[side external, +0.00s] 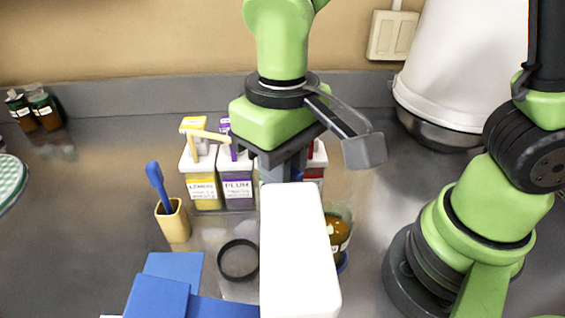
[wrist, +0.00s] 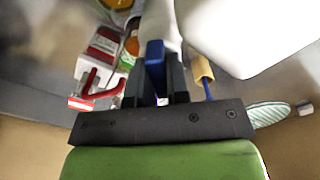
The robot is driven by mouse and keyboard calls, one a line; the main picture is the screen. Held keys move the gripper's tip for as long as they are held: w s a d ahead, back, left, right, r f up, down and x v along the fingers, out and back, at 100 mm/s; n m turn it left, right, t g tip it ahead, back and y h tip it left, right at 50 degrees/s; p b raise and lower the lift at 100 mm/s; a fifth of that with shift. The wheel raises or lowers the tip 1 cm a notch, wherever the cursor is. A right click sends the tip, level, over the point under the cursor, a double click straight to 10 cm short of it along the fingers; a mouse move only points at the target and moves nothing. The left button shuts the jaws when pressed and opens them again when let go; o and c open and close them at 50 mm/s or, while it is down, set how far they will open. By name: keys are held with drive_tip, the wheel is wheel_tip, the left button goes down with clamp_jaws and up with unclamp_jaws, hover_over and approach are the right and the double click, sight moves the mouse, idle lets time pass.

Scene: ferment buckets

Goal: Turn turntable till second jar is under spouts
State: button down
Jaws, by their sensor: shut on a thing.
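My gripper (side external: 284,174) points straight down behind a tall white block (side external: 300,250), which hides its fingertips in the side view. In the wrist view my gripper (wrist: 157,82) is shut on a blue upright piece (wrist: 155,55); I cannot tell whether it belongs to the turntable. A jar with orange-brown contents (side external: 338,235) stands right of the white block, partly hidden by it. A blue edge (side external: 343,262), perhaps the turntable, shows under that jar. Buckets with yellow (side external: 205,185), purple (side external: 237,187) and red (side external: 318,170) labels stand behind. Other jars on the turntable and the spouts' alignment are hidden.
Two dark bottles (side external: 35,108) stand far left. A large white bucket (side external: 460,70) stands at the back right. The left counter is mostly clear.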

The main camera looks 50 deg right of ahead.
idle(0.4)
drive_tip(key=c, duration=1.1)
unclamp_jaws()
drive_tip(key=shift+r, duration=0.1)
wheel_tip(320, 180, up, 10)
drive_tip(key=shift+f, duration=0.1)
